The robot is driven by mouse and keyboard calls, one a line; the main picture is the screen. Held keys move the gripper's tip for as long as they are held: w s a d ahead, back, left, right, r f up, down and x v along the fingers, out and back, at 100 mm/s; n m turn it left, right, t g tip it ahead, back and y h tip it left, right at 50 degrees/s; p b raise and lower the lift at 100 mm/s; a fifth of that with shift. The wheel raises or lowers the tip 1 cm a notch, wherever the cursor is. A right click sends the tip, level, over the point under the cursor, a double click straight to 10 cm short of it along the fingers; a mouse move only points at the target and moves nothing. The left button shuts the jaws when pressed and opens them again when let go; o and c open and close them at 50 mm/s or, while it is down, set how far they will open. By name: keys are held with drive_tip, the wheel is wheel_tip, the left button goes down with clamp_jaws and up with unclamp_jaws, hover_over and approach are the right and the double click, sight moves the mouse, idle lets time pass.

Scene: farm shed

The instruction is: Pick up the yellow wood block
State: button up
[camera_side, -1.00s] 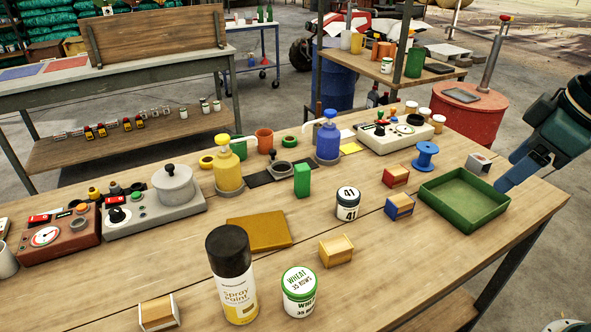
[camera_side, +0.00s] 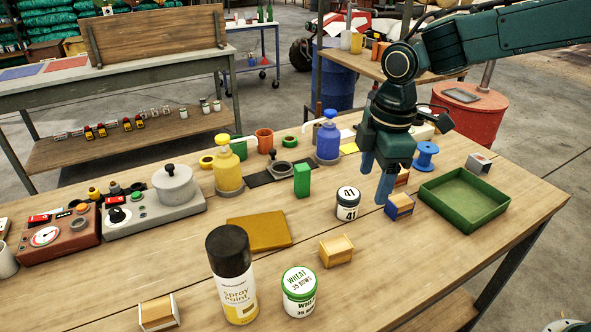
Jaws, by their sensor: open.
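The yellow wood block (camera_side: 336,251), a small block with a light wood top and yellow sides, sits on the wooden bench near the front middle. My gripper (camera_side: 375,187) points down with its blue fingers apart and empty. It is above the bench, up and to the right of the yellow block in the picture, between the white jar marked 41 (camera_side: 348,204) and the blue wood block (camera_side: 399,207). It does not touch the yellow block. My gripper partly hides the red wood block (camera_side: 403,177).
A black-capped spray can (camera_side: 232,280) and a green-lidded wheat jar (camera_side: 300,291) stand left of the yellow block. A white-sided wood block (camera_side: 158,313) lies at front left. A green tray (camera_side: 465,200) is at right. Bench right of the yellow block is clear.

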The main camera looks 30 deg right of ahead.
sight(340, 243)
drive_tip(key=w+a+f+n+g, duration=0.1)
drive_tip(key=w+a+f+n, duration=0.1)
drive_tip(key=a+f, duration=0.2)
drive_tip(key=shift+w+f+n, duration=0.35)
drive_tip(key=shift+f+n, duration=0.05)
drive_tip(key=shift+f, duration=0.15)
drive_tip(key=shift+f, duration=0.1)
drive_tip(key=shift+f, duration=4.2)
drive_tip(key=shift+s+f, duration=0.15)
drive_tip(key=shift+f, duration=1.15)
drive_tip(key=shift+s+f, duration=0.1)
drive_tip(key=shift+f, duration=1.2)
drive_tip(key=c, duration=1.1)
